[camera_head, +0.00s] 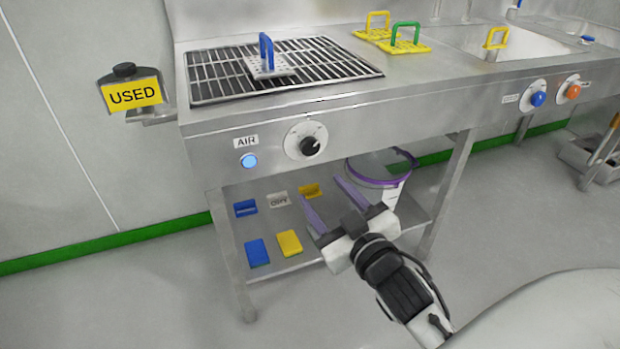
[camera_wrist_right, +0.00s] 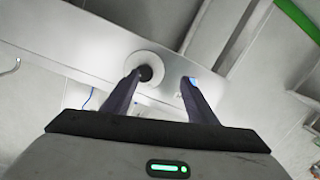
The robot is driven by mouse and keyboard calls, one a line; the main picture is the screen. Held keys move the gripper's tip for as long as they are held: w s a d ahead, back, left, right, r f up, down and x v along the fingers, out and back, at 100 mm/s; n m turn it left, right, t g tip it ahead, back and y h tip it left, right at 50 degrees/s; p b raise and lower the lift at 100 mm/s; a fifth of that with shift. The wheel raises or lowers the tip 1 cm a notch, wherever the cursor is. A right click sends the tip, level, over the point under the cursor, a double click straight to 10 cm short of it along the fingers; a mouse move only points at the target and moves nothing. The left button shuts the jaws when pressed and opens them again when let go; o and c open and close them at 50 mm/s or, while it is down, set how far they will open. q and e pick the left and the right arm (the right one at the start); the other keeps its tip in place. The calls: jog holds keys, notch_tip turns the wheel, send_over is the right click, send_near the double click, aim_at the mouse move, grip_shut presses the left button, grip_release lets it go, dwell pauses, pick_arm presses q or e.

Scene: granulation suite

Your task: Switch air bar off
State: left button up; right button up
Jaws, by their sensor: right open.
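The air bar control is a black knob (camera_head: 309,146) on a round white dial plate on the steel bench front, right of the AIR label (camera_head: 245,141). A round blue light (camera_head: 248,161) glows below that label. My right gripper (camera_head: 326,187) is open and empty, below and in front of the knob. In the right wrist view the knob (camera_wrist_right: 145,73) shows beyond the left finger of my right gripper (camera_wrist_right: 160,82), and the blue light (camera_wrist_right: 192,82) shows by the right fingertip. The fingers look apart from the knob. My left gripper is not in view.
A grille (camera_head: 330,62) on the bench top bears a blue-handled plate (camera_head: 268,66). A USED sign holder (camera_head: 132,94) sticks out at the left. The lower shelf (camera_head: 300,258) holds blue and yellow blocks and a purple-rimmed bucket (camera_head: 382,170). Blue (camera_head: 538,99) and orange (camera_head: 573,92) knobs are farther right.

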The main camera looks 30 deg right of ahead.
aim_at(311, 148)
jog(key=shift+t+h, duration=0.4)
jog(key=shift+t, duration=0.2)
jog(key=w+d+r, duration=0.1)
jog(key=w, duration=0.2)
jog(key=w+d+r+b, duration=0.1)
jog(key=w, duration=0.3)
jog(key=w+d, duration=0.2)
jog(key=w, duration=0.1)
jog(key=shift+w+r, duration=0.15)
jog(key=shift+r, duration=0.25)
jog(key=shift+d, duration=0.1)
jog(key=c, duration=1.1)
jog(key=shift+o, duration=0.2)
